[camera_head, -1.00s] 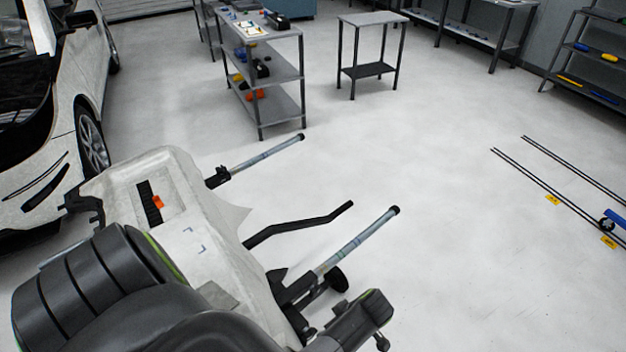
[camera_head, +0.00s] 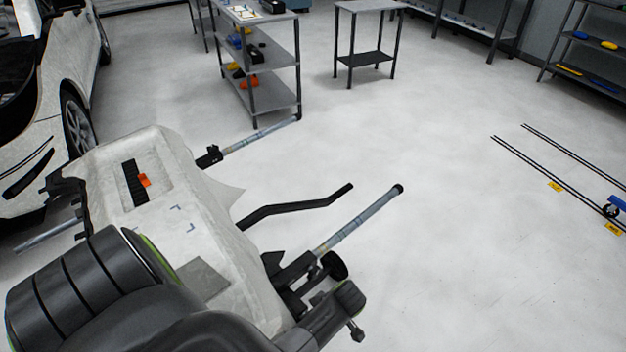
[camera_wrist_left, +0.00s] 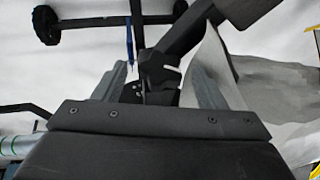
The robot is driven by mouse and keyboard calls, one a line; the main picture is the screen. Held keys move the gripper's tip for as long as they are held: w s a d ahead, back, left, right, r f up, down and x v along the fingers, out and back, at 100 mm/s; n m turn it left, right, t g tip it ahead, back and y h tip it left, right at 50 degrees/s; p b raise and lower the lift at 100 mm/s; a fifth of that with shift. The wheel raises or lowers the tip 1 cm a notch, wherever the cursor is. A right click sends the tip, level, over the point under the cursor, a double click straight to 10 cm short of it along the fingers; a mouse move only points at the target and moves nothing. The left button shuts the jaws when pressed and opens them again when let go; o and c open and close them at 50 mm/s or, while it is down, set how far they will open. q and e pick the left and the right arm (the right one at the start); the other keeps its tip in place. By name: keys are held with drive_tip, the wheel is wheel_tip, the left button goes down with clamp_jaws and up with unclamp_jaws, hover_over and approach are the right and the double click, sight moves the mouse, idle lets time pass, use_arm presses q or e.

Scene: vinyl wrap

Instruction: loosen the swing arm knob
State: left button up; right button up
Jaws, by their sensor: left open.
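A white bumper (camera_head: 165,190) lies on a dark stand with padded tubes. The near tube (camera_head: 360,218) ends in a dark clamp (camera_head: 292,272). Beside it is a round black piece (camera_head: 336,265); I cannot tell if it is the knob or a wheel. In the left wrist view my open left gripper (camera_wrist_left: 160,80) has its grey fingers on either side of a black clamp joint (camera_wrist_left: 158,72); contact cannot be told. A small dark round part (camera_wrist_left: 131,92) sits near the left finger, partly hidden. In the head view my left arm comes in low, its fingertips hidden.
A bent black bar (camera_head: 295,205) and a far tube (camera_head: 262,133) stick out from the stand. A white car (camera_head: 30,140) stands at left. A shelf cart (camera_head: 262,98) and small table (camera_head: 365,57) stand behind.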

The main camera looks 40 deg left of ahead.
use_arm(q)
drive_tip(key=shift+s+a+f+b, duration=0.1)
drive_tip(key=shift+a+f+b, duration=0.25)
drive_tip(key=shift+f, duration=0.3)
drive_tip(key=shift+d, duration=0.1)
drive_tip(key=c, duration=1)
drive_tip(key=shift+s+r+t+p, duration=0.2)
drive_tip(key=shift+s+t+p, duration=0.05)
drive_tip(key=shift+t+p, duration=0.7)
drive_tip(key=shift+s+f+n+t+h+p, duration=0.1)
drive_tip(key=shift+n+t+h+p, duration=0.35)
drive_tip(key=shift+t, duration=0.5)
drive_tip(key=shift+t+p, duration=0.3)
drive_tip(key=shift+t, duration=0.5)
